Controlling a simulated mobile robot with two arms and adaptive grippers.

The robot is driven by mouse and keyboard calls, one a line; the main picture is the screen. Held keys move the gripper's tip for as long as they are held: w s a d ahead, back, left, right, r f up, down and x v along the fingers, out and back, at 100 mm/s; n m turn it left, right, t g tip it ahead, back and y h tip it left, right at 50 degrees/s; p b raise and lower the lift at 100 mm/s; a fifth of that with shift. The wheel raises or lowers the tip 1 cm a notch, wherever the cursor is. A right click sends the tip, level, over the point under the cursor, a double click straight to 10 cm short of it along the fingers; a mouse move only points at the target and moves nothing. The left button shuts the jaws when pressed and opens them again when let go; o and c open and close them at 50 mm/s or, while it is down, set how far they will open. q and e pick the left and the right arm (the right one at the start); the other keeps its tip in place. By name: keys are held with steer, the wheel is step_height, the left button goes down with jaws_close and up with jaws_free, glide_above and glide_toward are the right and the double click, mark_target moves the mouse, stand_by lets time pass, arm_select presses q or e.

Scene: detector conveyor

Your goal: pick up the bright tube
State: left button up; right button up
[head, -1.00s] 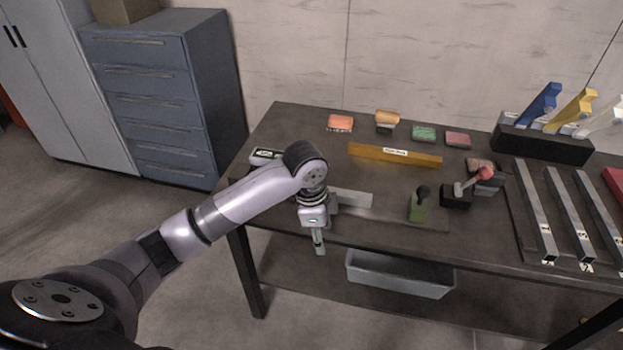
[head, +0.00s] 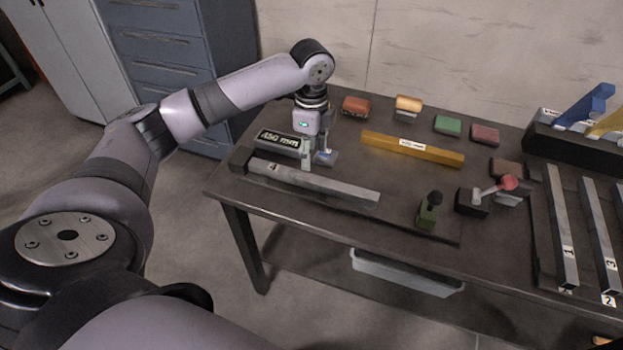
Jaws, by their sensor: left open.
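A bright grey metal tube marked 4 (head: 338,187) lies on the dark bench near its left front part, running left to right. My left gripper (head: 316,162) points down just behind this tube, with its fingers apart and nothing between them. Its fingertips are close to the tube's rear side; I cannot tell whether they touch it. More grey tubes, marked 1 (head: 564,225) and 3 (head: 603,232), lie side by side at the right. My right gripper is not in view.
A black block labelled 450 mm (head: 283,141) stands behind the tube's left end. A yellow bar (head: 412,148) lies farther back. A green clamp-like piece (head: 429,211) and a red-knobbed lever (head: 507,184) stand to the right. Several coloured blocks line the back.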

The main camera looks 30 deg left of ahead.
mark_target(311, 178)
arm_select(q)
step_height(311, 178, down, 3)
steer(key=shift+r, duration=0.1)
steer(key=shift+f, duration=0.45)
step_height(311, 178, down, 4)
steer(key=shift+a+f+p, duration=0.1)
steer(key=shift+f+p, duration=0.1)
steer(key=shift+p, duration=0.5)
steer(key=shift+f, duration=0.35)
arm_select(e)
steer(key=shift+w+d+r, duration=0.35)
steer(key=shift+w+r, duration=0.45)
arm_select(q)
steer(key=shift+c, duration=0.3)
steer(key=c, duration=0.8)
jaws_close()
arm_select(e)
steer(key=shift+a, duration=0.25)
arm_select(q)
steer(key=shift+w+r, duration=0.1)
